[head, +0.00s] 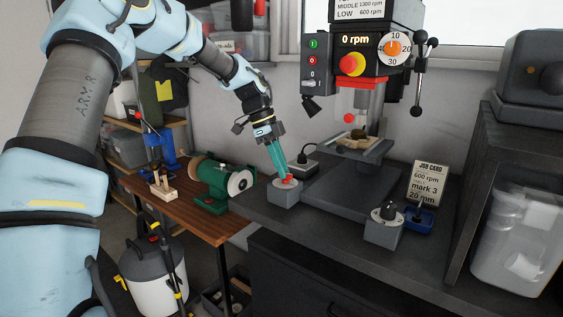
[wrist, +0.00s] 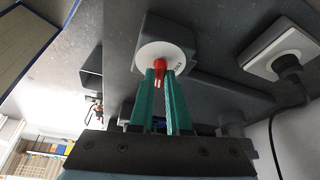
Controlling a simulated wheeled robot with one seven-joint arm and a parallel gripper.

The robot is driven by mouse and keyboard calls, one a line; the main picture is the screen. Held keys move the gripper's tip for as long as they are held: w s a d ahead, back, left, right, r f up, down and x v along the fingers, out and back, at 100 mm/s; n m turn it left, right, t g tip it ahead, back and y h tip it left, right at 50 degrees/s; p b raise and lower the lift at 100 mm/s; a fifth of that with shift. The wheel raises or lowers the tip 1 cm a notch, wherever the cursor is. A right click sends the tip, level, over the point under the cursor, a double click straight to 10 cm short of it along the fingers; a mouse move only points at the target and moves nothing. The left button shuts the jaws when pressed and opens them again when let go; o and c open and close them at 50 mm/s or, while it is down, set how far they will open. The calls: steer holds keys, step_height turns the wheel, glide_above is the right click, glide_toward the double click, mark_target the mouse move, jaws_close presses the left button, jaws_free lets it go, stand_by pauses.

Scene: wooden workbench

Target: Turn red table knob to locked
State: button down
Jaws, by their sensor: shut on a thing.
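The red table knob (head: 287,181) sits on a pale round dial on top of a grey block (head: 284,197) at the left of the drill press base. My gripper (head: 281,176) reaches down to it with teal fingers. In the wrist view the red knob (wrist: 159,68) is between the two finger tips (wrist: 160,80), and they are shut on it. The white dial plate (wrist: 150,56) shows around it, with small dark lettering on its right side that is too small to read. Which marking the knob points at cannot be told.
A second grey block with a black knob (head: 386,212) stands to the right. The drill press table (head: 352,144) holds a workpiece behind. A job card (head: 428,183) stands at right. A green bench grinder (head: 222,181) is left. A socket box (wrist: 281,56) with a cable is close by.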

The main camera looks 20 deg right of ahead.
steer(key=shift+d+m+g+y+p, duration=0.15)
steer(key=shift+m+y+p, duration=0.2)
steer(key=shift+m, duration=0.35)
steer(key=shift+m+g+y+p, duration=0.15)
steer(key=shift+m+p, duration=0.3)
steer(key=shift+m, duration=0.25)
steer(key=c, duration=0.9)
jaws_free()
steer(key=shift+w, duration=0.1)
steer(key=b+v, duration=0.2)
steer(key=v, duration=0.8)
steer(key=shift+w+r, duration=0.1)
steer(key=shift+r, duration=0.3)
